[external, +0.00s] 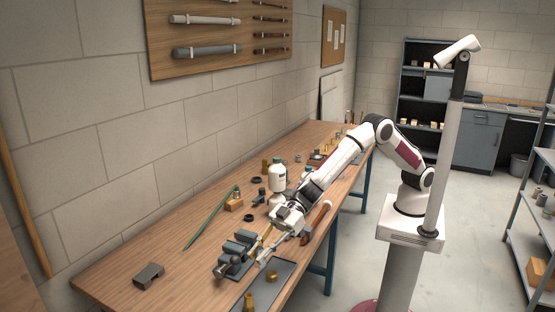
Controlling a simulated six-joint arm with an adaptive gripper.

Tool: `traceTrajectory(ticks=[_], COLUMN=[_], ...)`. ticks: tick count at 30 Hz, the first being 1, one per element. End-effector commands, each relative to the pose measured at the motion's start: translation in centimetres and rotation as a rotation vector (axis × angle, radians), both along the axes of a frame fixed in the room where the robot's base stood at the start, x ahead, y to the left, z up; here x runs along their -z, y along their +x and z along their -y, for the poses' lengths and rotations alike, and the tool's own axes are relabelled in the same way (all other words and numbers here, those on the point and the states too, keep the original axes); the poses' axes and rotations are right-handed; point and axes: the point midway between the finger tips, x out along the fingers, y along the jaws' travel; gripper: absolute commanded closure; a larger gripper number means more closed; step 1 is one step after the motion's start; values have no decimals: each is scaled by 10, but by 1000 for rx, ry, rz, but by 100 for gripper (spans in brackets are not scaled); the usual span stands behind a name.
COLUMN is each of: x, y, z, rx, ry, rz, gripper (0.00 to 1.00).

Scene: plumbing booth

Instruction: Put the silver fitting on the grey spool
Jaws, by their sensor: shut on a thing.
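My gripper (264,250) is at the near part of the workbench, low over the top, pointing down and to the left. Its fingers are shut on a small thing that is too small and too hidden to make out. I cannot single out the silver fitting in this view. A cluster of dark grey metal parts (234,256), like a vise, stands just left of the fingertips. I cannot tell whether the grey spool is among these parts.
A dark tray (256,292) with brass fittings lies at the front edge. A white bottle (278,178) stands behind my gripper.

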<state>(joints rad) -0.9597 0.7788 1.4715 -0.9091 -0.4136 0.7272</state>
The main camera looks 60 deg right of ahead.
Motion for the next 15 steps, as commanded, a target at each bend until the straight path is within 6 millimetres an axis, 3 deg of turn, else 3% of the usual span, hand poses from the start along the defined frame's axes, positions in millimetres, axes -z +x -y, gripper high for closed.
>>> traceTrajectory(ticks=[6,15], x=[-38,-77], y=[0,0], z=[0,0], rx=[0,-1], ry=[5,3], rz=[5,4], gripper=[100,100])
